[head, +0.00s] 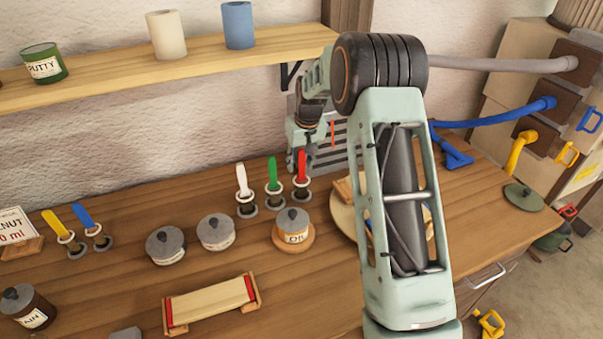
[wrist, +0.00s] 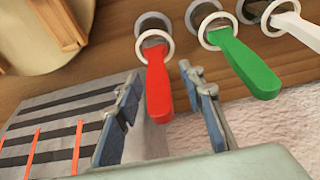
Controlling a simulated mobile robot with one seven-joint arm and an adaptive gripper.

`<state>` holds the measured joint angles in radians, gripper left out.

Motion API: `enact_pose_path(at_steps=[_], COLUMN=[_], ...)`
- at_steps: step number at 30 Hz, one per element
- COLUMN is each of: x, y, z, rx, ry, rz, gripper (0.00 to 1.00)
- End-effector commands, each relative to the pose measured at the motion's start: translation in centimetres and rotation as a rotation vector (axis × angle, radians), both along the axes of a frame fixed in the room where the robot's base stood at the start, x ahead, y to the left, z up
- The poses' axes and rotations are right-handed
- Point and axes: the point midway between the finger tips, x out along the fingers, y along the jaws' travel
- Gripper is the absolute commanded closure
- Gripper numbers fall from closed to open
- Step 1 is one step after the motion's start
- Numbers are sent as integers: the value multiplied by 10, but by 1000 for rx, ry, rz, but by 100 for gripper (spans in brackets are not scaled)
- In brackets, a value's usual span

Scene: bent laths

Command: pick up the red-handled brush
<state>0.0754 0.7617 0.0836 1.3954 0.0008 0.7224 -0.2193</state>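The red-handled brush (head: 302,167) stands upright in the head view, at the right end of a row with a green-handled brush (head: 272,172) and a white-handled brush (head: 242,180). A pale ring (head: 301,188) sits around its lower part. In the wrist view the red handle (wrist: 157,88) shows between the two blue-grey fingers of my gripper (wrist: 160,78), with a gap on each side. My gripper is open and holds nothing. In the head view my gripper (head: 298,152) is just behind the red handle, partly hidden by my arm.
The green (wrist: 245,62) and white (wrist: 295,28) handles stand close beside the red one. A grey slotted panel (head: 335,150) stands behind, against the wall. A round wooden board (head: 345,218) lies to the right, partly behind my arm. A lidded pot (head: 293,228) stands in front.

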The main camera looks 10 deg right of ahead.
Motion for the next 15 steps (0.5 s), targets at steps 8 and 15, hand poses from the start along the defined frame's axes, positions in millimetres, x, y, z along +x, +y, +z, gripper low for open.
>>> enact_pose_path(at_steps=[8,15], x=[7,7], y=[1,1], z=[-23,-24], rx=[0,0], ry=[-1,-1], rz=[0,0], gripper=[64,67])
